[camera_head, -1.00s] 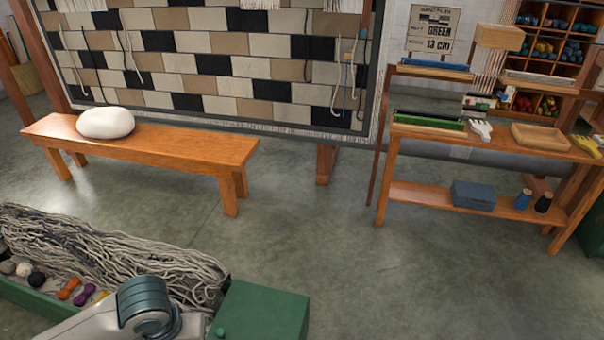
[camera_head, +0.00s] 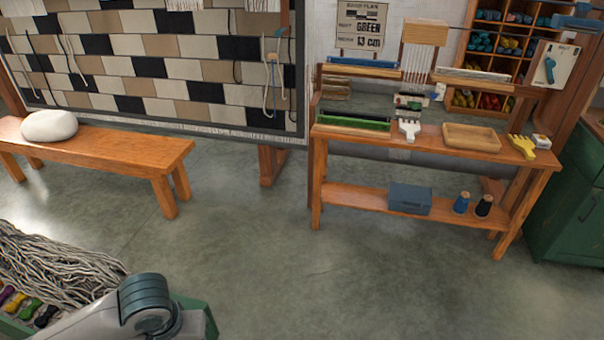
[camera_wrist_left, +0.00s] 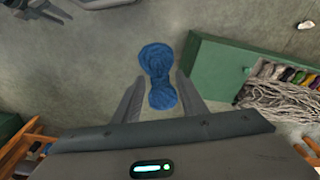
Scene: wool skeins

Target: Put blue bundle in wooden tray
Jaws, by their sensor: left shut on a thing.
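The blue bundle (camera_wrist_left: 158,74) is a twisted skein, pinched at its waist, in the left wrist view. My left gripper (camera_wrist_left: 160,88) is shut on it, with a finger on each side, and holds it above the grey floor. In the head view only part of my left arm shows at the bottom; its gripper and the bundle are out of that view. The wooden tray (camera_head: 472,138) is shallow and light brown. It sits on the top of the wooden shelf stand at the right, well away from my arm.
A bench (camera_head: 110,151) with a white cushion stands left. A green crate of yarn (camera_head: 30,325) is at lower left. The middle floor is clear.

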